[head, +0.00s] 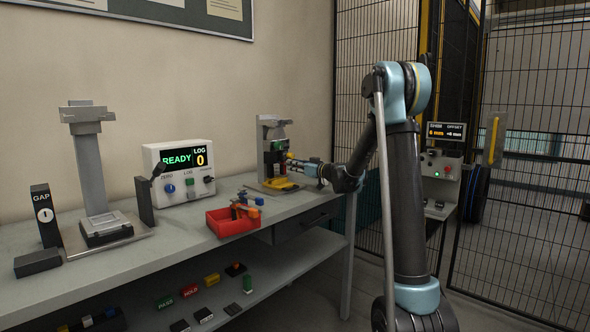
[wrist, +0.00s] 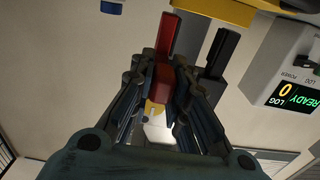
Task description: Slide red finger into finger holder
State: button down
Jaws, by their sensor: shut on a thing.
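The red finger (wrist: 166,40) is a long bar held between the jaws of my gripper (wrist: 165,78) in the wrist view. Its far end points to the top of the picture and lies close to a yellow part (wrist: 235,10); I cannot tell whether they touch. A black finger (wrist: 222,52) stands beside it on the right, apart from it. In the head view my gripper (head: 300,165) is at the grey upright stand (head: 265,135) on the bench. The stand carries dark blocks and a yellow base piece (head: 280,184). I cannot clearly make out the finger holder or the red finger there.
A red tray (head: 232,226) with orange and blue pieces stands in front of the stand. A READY display box (head: 180,172) and a grey gauge stand (head: 90,165) are to the left. Loose coloured blocks lie on the lower shelf (head: 260,285). A mesh fence is behind my arm.

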jog(key=shift+w+a, duration=0.15)
jog(key=shift+a, duration=0.05)
dwell(0.4)
jog(key=c, duration=1.5)
grip_release()
jog(key=shift+o, duration=0.2)
jog(key=v, duration=1.2)
jog(key=s+d+f+m+g+h, duration=0.1)
jog(key=s+d+f+g+h, duration=0.2)
jog(key=s, duration=0.9)
jog(key=s+d+f+m+g+h, duration=0.15)
jog(key=s+f, duration=0.35)
jog(key=s, duration=0.6)
jog(key=s+d+f+m+g+h, duration=0.1)
jog(key=s+d+f+m+h, duration=0.1)
jog(key=s+d+f, duration=0.3)
jog(key=s+d+f+m+g+h, duration=0.2)
jog(key=s+d+f+m+h, duration=0.1)
jog(key=s, duration=0.9)
jog(key=s+d+f+m+g+h, duration=0.1)
jog(key=s+d+f+m+h, duration=0.1)
jog(key=s+d+f+h, duration=0.2)
jog(key=s+d+f, duration=0.3)
jog(key=s+d, duration=0.1)
jog(key=d, duration=0.1)
jog(key=shift+s+m+h, duration=0.2)
jog(key=shift+m+h, duration=0.15)
